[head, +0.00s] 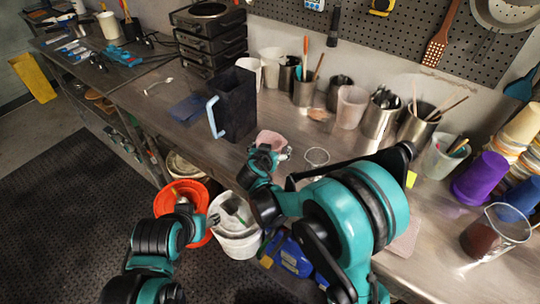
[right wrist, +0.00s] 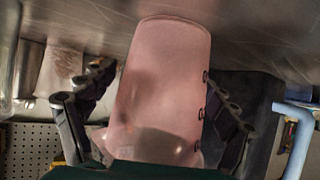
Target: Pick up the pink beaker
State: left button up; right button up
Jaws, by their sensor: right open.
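The pink beaker (head: 271,138) stands on the steel workbench, partly hidden behind my right gripper (head: 273,157). In the right wrist view the pink beaker (right wrist: 165,85) fills the middle, between the two dark fingers of my right gripper (right wrist: 155,105). The fingers are spread, one on each side of the beaker; I cannot tell whether either touches it. My left gripper (head: 200,215) is low in front of the bench, over the orange bucket's side, far from the beaker; its jaw opening is unclear.
A black pitcher (head: 234,103) with a light blue handle stands just left of the beaker. A clear glass (head: 317,160) is to its right. Another pale pink container (head: 350,107) and metal tool cups stand behind. Orange (head: 166,201) and white (head: 238,243) buckets sit below the bench edge.

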jog(key=shift+w+d+f, duration=0.1)
jog(key=shift+w+f, duration=0.25)
jog(key=shift+w, duration=0.25)
jog(key=shift+s+r, duration=0.1)
jog(key=shift+c, duration=1.3)
jog(key=c, duration=1.2)
jog(key=shift+o, duration=0.2)
jog(key=shift+r, duration=0.15)
jog(key=shift+c, duration=0.2)
